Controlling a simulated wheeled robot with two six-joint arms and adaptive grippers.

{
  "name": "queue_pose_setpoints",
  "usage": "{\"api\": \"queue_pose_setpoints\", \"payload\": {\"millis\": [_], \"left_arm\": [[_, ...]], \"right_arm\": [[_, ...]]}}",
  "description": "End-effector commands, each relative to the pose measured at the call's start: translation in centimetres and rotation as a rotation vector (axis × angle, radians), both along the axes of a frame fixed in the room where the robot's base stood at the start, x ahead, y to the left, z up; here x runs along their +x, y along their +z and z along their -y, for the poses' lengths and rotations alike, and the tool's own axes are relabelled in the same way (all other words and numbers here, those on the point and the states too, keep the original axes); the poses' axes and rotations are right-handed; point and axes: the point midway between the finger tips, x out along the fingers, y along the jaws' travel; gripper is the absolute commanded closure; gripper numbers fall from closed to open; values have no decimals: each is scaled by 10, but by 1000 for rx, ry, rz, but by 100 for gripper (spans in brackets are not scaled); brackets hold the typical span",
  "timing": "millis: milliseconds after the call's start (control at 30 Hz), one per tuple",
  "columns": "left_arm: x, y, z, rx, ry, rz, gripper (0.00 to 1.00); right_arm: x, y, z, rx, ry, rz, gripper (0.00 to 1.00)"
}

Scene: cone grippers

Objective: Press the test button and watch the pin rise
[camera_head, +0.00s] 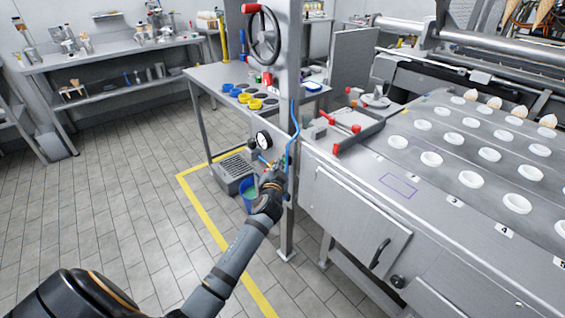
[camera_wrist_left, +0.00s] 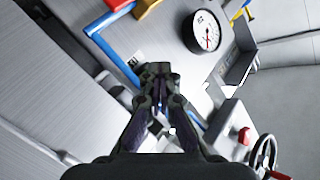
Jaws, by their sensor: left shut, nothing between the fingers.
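My left gripper (camera_head: 272,182) is shut and empty, its arm reaching up from the lower left to the grey upright of the machine. In the left wrist view the closed fingertips (camera_wrist_left: 158,72) point at a grey panel, very close to it or touching; I cannot tell which. A round white pressure gauge (camera_head: 264,140) sits just above the gripper; it also shows in the left wrist view (camera_wrist_left: 206,32). A red knob (camera_wrist_left: 244,136) is at the lower right there. I cannot pick out the test button or the pin; the fingers cover part of the panel. My right gripper is not in view.
A blue hose (camera_head: 293,135) runs down the upright beside my gripper. A bucket (camera_head: 250,200) stands below it. The conveyor (camera_head: 400,192) with white cups fills the right. A table (camera_head: 208,76) with coloured rings stands behind. Floor at left is open.

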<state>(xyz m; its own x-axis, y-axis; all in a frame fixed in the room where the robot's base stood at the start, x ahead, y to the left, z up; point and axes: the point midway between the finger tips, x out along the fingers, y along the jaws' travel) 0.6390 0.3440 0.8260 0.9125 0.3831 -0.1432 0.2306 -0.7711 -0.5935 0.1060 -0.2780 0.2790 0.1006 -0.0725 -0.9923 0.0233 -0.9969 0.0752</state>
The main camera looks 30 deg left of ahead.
Motion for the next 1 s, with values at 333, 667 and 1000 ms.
{"api": "queue_pose_setpoints", "payload": {"millis": [333, 667, 1000], "left_arm": [[-14, 0, -6, 0, 0, 0, 100], [-21, 0, -9, 3, 0, -2, 100], [-53, -1, -22, 3, 1, -3, 100]], "right_arm": [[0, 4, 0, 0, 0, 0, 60], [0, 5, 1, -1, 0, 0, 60], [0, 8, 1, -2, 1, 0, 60]]}}
